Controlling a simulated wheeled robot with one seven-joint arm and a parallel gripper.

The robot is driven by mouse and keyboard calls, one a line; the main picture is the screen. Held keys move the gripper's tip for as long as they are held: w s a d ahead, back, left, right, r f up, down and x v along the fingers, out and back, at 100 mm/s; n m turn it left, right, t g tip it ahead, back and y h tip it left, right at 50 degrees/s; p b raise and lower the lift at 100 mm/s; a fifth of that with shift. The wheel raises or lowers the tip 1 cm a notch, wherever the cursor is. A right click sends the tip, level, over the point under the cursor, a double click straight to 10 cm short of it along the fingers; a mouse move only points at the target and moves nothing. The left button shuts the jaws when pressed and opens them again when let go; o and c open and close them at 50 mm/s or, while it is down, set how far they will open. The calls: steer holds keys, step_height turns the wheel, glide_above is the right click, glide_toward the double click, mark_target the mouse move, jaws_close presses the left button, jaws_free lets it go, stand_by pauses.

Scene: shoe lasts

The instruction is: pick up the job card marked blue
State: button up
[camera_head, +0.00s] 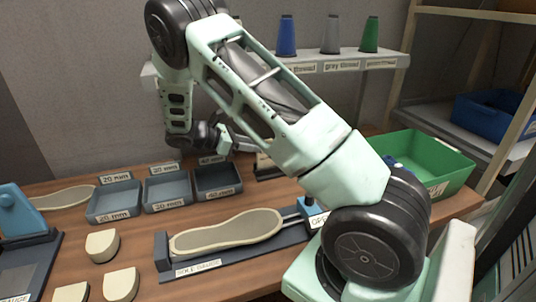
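I cannot make out a job card marked blue in the head view. A small dark stand with a pale piece (266,160) at the back of the bench is partly hidden by my arm, and I cannot tell what it holds. My gripper (228,145) is at the back of the bench, above and behind the right-hand grey tray. Its fingers are small and partly covered, so I cannot tell whether they are open or shut, or whether anything is between them.
Three small grey trays (116,214) stand on the wooden bench. In front, a sole lies on a gauge (161,258). A green bin (440,147) stands at the right. Thread cones, including a blue one (287,37), stand on a shelf (385,60) above. Pale blocks (103,246) lie front left.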

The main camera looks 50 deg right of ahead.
mark_target(269, 156)
steer(key=p+x, duration=0.1)
steer(key=x, duration=0.2)
steer(key=p+x, duration=0.1)
steer(key=x, duration=0.3)
steer(key=shift+w+d+r, duration=0.1)
steer(key=shift+w+d, duration=0.05)
steer(key=shift+w, duration=0.1)
jaws_close()
